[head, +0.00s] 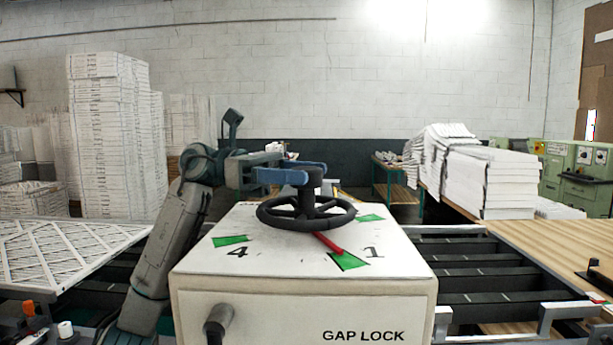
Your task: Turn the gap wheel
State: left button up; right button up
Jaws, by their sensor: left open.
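The gap wheel (274,216) is a black spoked handwheel with an upright knob, lying flat above the white top of a box (200,258) marked GAP LOCK. A red pointer (328,243) reaches from under the wheel to the green mark (348,261) beside the number 1. Another green mark (230,240) sits beside the number 4, and a third (370,217) lies at the right rear. My left gripper (303,174) has blue fingers at the wheel's upright knob, one on its near side and one behind. The jaws are open; contact cannot be told. My right gripper is out of view.
A black lever or knob (218,320) sticks out of the box's front. A white lattice panel (60,250) lies at the left, dark rollers (490,277) and a wooden table (560,245) at the right. Stacked white filters (105,135) stand behind.

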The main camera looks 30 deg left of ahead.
pick_arm(q)
jog(key=b+v, duration=0.3)
jog(key=v, duration=0.6)
jog(key=shift+f, duration=0.1)
jog(key=shift+s+a, duration=0.1)
jog(key=shift+a, duration=0.2)
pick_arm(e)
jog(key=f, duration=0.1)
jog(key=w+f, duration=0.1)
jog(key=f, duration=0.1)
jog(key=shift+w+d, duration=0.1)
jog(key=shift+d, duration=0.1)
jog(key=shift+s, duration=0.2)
